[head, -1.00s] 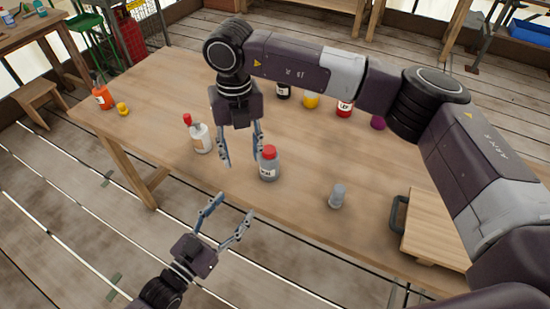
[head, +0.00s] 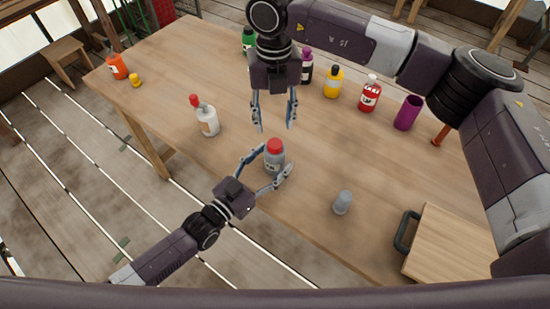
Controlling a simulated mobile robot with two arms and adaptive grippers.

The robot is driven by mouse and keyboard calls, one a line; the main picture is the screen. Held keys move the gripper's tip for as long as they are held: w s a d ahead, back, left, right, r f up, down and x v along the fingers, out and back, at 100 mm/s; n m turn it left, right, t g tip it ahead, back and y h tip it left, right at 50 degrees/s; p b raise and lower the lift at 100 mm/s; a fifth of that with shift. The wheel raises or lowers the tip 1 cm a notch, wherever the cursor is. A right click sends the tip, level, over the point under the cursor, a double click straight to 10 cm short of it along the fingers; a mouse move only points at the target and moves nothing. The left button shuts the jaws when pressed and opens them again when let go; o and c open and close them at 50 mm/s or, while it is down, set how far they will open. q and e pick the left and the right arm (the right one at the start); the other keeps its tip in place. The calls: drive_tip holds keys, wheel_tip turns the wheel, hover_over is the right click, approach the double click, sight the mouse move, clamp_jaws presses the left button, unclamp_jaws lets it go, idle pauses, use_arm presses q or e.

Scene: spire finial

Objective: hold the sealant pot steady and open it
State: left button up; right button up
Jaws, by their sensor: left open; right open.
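The sealant pot (head: 274,159) is a grey, translucent-looking pot with a red lid (head: 274,146) and a pale label. It stands upright near the table's front edge. My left gripper (head: 264,166) is open, with its fingers on either side of the pot's body; I cannot tell whether they touch it. My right gripper (head: 273,127) is open and empty, pointing down just behind and above the red lid. The lower part of the pot is partly hidden by the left fingers.
On the wooden table (head: 310,215), a white bottle with a red cap (head: 207,118) stands left and a small grey cup-like piece (head: 342,202) right. A wooden board with a dark handle (head: 452,245) lies at the right. Several bottles, including a yellow one (head: 333,82), line the back.

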use_arm(q)
drive_tip(key=shift+x, duration=0.8)
clamp_jaws()
